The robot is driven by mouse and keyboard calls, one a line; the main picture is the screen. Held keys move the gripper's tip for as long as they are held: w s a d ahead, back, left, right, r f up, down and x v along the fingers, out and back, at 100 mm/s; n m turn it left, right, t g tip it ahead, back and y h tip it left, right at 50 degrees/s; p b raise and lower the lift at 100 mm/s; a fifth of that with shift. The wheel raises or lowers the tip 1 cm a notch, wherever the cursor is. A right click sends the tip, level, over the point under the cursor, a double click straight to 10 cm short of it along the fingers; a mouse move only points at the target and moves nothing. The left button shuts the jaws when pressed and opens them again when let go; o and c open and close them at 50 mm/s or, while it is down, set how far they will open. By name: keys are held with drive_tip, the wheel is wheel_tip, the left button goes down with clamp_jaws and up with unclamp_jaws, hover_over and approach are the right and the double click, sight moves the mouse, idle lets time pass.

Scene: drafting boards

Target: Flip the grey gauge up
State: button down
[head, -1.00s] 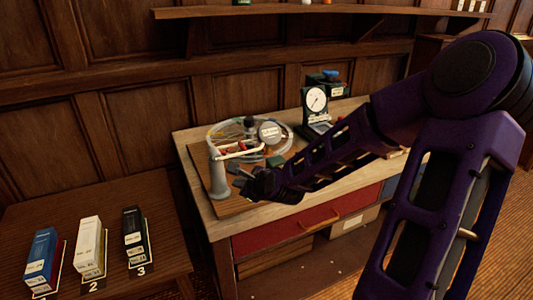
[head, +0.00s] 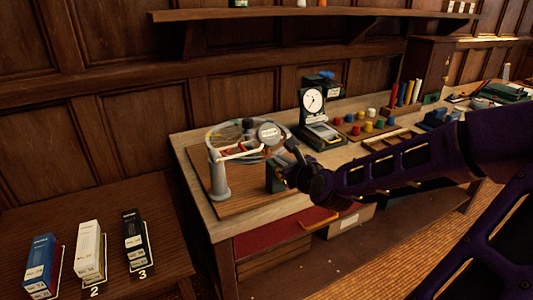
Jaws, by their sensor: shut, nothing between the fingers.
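The grey gauge (head: 269,134) is a round disc with a pale label. It is at the right end of a rig with a grey post (head: 219,178) and a white bar (head: 239,154), on a wooden board on the bench. Whether the gauge is up or down is hard to tell. My gripper (head: 291,148) is shut and empty, to the right of and slightly below the gauge in the head view. It looks apart from the gauge, though depth is unclear. The finger shapes are small and dark.
A dark green block (head: 275,176) stands on the board close by my gripper. A black stand with a white dial (head: 312,100) is behind. Coloured knobs (head: 366,126) lie to the right. Three boxes stand on a side table (head: 60,215) at left.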

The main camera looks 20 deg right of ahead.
sight(266, 160)
drive_tip(key=shift+w, duration=0.1)
drive_tip(key=shift+b+x, duration=2)
drive_tip(key=shift+x, duration=2.95)
drive_tip(key=shift+r, duration=0.1)
